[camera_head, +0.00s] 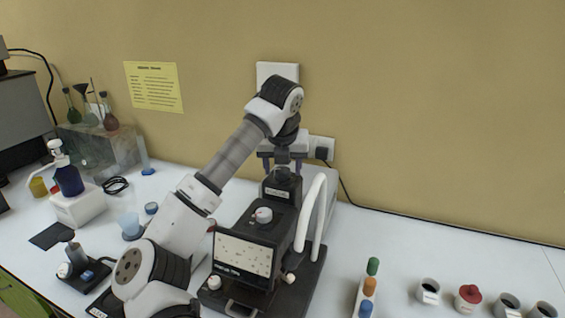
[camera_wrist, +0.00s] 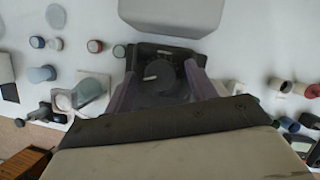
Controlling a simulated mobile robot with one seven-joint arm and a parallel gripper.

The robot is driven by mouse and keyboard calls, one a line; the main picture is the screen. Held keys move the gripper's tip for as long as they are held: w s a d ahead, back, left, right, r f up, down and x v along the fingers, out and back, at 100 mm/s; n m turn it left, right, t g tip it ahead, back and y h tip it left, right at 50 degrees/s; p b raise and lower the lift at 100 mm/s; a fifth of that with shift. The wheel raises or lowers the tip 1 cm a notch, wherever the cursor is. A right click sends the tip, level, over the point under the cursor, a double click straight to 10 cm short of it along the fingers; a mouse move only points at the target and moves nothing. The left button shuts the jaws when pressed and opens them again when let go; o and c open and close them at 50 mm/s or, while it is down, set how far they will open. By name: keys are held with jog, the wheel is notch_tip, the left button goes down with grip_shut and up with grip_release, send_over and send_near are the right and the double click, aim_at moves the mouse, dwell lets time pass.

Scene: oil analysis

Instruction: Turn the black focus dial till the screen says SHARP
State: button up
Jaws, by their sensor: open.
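The black focus dial (camera_head: 283,173) sits on top of the dark block at the back of the instrument. In the wrist view the dial (camera_wrist: 160,84) is round and dark, with a pale pointer mark. My gripper (camera_head: 283,160) points down over it. In the wrist view my gripper (camera_wrist: 161,76) is open, with one finger on each side of the dial; I cannot tell whether either touches it. The screen (camera_head: 242,255) faces front and shows a pale picture with small dark specks. Its lettering is too small to read.
A white-topped knob (camera_head: 263,215) stands above the screen, and white curved tubes (camera_head: 312,215) rise at its right. A rack of coloured vials (camera_head: 369,287) and several cups stand at the right. The wall is close behind.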

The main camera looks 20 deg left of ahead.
jog(key=c, duration=1)
jog(key=shift+a+f+m+h+b, duration=0.2)
jog(key=shift+m+h+b, duration=0.1)
jog(key=shift+m+b, duration=0.55)
jog(key=shift+r+m+h, duration=0.2)
jog(key=shift+m+h, duration=0.4)
jog(key=shift+m, duration=0.85)
jog(key=o, duration=1)
jog(key=b+v, duration=0.3)
jog(key=v, duration=1)
jog(key=shift+s+r+b, duration=0.3)
jog(key=shift+r+b, duration=0.05)
